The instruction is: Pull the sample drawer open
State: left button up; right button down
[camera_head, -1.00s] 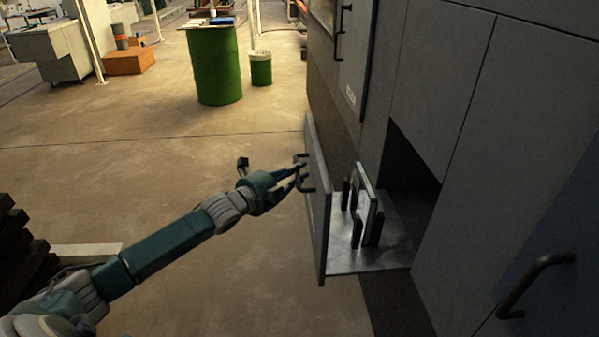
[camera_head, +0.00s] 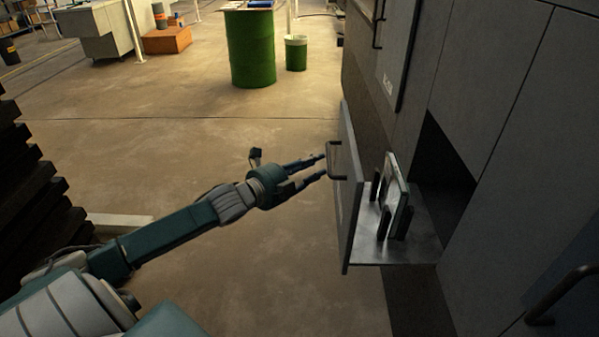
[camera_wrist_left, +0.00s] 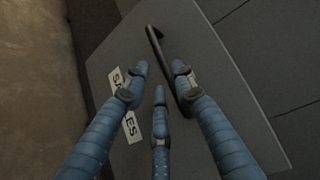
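The sample drawer (camera_head: 349,190) stands pulled out from the grey cabinet, with its metal tray floor (camera_head: 420,246) showing behind the front panel. A dark opening lies behind it. The dark bar handle (camera_head: 332,160) is on the drawer front. In the left wrist view, the drawer front (camera_wrist_left: 215,75) carries a "SAMPLES" label, partly covered by a finger, and the handle (camera_wrist_left: 157,45). My left gripper (camera_head: 324,166) is open, its fingertips spread and pointing at the handle, very close to it. Whether they touch it is unclear. My right gripper is not in view.
Upright plates (camera_head: 396,195) stand in dark holders on the drawer tray. Another cabinet handle (camera_head: 560,295) is at the lower right. A green barrel (camera_head: 250,48) and a smaller green bin (camera_head: 296,53) stand far back. Open floor lies left of the drawer.

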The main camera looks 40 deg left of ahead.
pick_arm(q)
jog(key=shift+v, duration=2.85)
